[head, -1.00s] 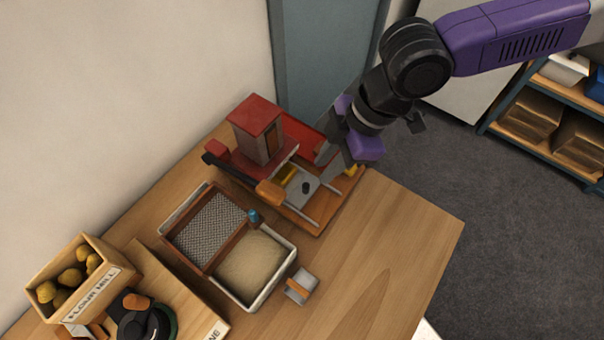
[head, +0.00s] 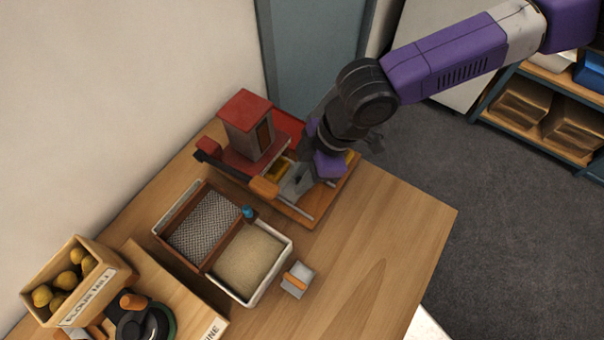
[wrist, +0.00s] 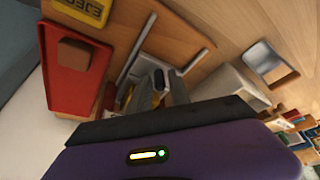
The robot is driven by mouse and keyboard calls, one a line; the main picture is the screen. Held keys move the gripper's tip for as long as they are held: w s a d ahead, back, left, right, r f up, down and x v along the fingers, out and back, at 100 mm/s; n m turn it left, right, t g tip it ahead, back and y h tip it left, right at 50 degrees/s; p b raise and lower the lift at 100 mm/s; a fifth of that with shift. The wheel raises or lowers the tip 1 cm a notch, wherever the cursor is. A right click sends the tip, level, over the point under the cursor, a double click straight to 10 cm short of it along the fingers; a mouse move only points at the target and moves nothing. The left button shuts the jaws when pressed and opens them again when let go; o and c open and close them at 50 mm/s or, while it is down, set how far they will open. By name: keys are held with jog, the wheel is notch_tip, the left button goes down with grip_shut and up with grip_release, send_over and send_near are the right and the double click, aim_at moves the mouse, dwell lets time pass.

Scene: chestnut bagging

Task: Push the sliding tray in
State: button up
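The sliding tray is a grey plate (head: 290,186) between two metal rails on the wooden base of the red-topped machine (head: 250,125). In the wrist view the plate (wrist: 160,60) lies between the rails, with a small dark knob (wrist: 158,78) on it. My gripper (head: 299,181) reaches down over the plate. In the wrist view the fingertips (wrist: 158,86) are close to the knob, apparently on either side of it. I cannot tell whether they touch or grip it. My wrist hides part of the tray and rails.
A black lever with an orange handle (head: 264,187) stands left of the tray. A two-part box with mesh and a pale bed (head: 262,297) and a small scoop (head: 298,279) are in front. A red tray (wrist: 75,85) lies beside the machine. The right side of the table is clear.

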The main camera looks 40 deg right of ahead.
grip_shut()
dwell(1.3)
